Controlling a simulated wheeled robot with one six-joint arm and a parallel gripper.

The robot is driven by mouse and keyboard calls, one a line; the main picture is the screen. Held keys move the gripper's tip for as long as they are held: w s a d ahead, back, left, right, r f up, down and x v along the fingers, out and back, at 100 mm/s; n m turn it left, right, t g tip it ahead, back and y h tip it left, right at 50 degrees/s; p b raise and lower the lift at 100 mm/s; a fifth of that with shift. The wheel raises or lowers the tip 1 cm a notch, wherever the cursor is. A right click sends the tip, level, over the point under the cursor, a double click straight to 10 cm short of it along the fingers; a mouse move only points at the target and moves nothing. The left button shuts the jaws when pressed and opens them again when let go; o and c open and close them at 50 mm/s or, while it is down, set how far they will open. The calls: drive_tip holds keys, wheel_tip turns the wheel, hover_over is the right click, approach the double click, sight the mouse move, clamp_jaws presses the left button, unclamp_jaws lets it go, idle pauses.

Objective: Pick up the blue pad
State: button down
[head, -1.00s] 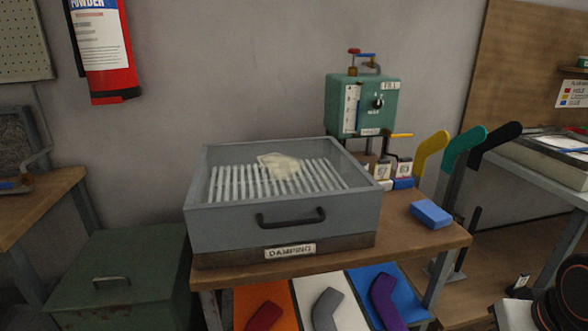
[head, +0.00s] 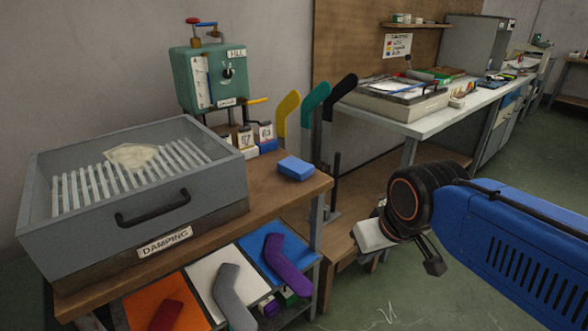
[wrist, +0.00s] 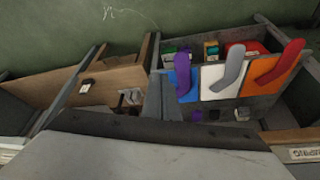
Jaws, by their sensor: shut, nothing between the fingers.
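The blue pad (head: 296,168) is a small flat block. It lies on the wooden bench top near its right edge, beside the small bottles. My gripper (head: 372,236) hangs to the right of the bench in the head view, below and apart from the pad. It is shut and holds nothing. Its fingertips are hard to make out there. In the wrist view a grey surface fills the bottom, and I cannot make out the blue pad.
The grey damping tray (head: 190,205) covers the bench's left part. Behind the pad stand a green dispenser (head: 207,80) and upright yellow, green and black sock boards (head: 315,105). Orange, white and blue panels (wrist: 222,82) with sock shapes sit below. Open floor (head: 440,290) lies right.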

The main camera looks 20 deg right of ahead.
sight(295, 164)
idle(0.3)
